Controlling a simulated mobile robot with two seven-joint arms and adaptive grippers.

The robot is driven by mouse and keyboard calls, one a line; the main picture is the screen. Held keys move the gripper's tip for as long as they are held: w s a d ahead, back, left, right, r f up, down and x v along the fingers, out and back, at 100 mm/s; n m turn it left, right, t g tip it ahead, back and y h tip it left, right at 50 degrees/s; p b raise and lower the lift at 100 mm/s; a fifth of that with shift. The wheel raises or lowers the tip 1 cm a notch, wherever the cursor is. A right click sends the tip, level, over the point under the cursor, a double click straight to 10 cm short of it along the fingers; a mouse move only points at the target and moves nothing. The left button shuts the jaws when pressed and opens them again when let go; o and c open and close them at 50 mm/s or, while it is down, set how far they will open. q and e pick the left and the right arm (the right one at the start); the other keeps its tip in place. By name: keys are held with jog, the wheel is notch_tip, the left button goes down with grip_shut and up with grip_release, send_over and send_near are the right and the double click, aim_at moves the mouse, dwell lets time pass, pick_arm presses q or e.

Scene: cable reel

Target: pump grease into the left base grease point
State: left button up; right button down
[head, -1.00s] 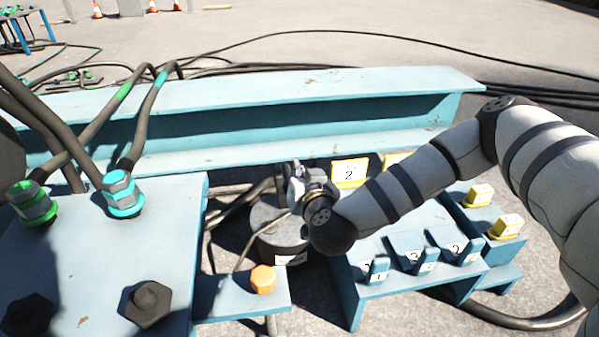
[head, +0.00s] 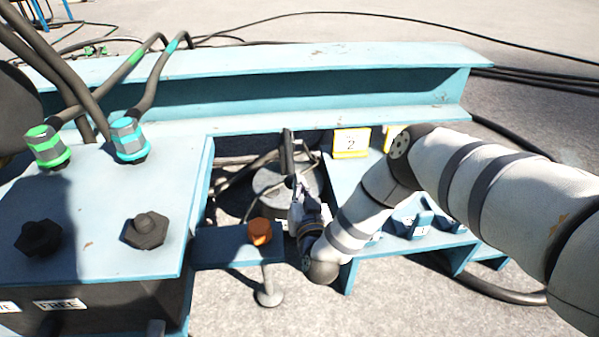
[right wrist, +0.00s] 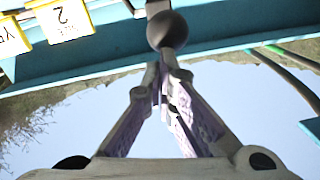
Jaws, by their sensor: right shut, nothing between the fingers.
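A grey round drum (head: 268,186), which looks like the grease pump, stands on the ground between the blue plate and the numbered rack. A dark upright rod (head: 288,148) rises over it. My right gripper (head: 298,184) is at the drum's right side, shut and empty. In the right wrist view the closed fingertips (right wrist: 165,72) are just below a dark ball (right wrist: 167,30); I cannot tell if they touch. An orange cap (head: 260,231) sits on a small blue bracket left of the gripper. I cannot tell which fitting is the left base grease point. My left gripper is not in view.
A long blue beam (head: 270,88) runs behind. The blue plate (head: 180,180) at left carries green (head: 47,147) and teal (head: 130,140) hose couplings and dark bolts. A rack with a yellow-framed "2" sign (head: 351,142) stands at right, partly behind my arm. Hoses lie around the drum.

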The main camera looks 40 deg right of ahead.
pick_arm(q)
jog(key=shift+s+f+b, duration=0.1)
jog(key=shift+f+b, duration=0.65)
jog(key=shift+b, duration=0.05)
pick_arm(e)
jog(key=shift+w+d+f, duration=0.1)
jog(key=shift+w+f, duration=0.05)
jog(key=shift+f, duration=2)
jog(key=shift+r, duration=0.1)
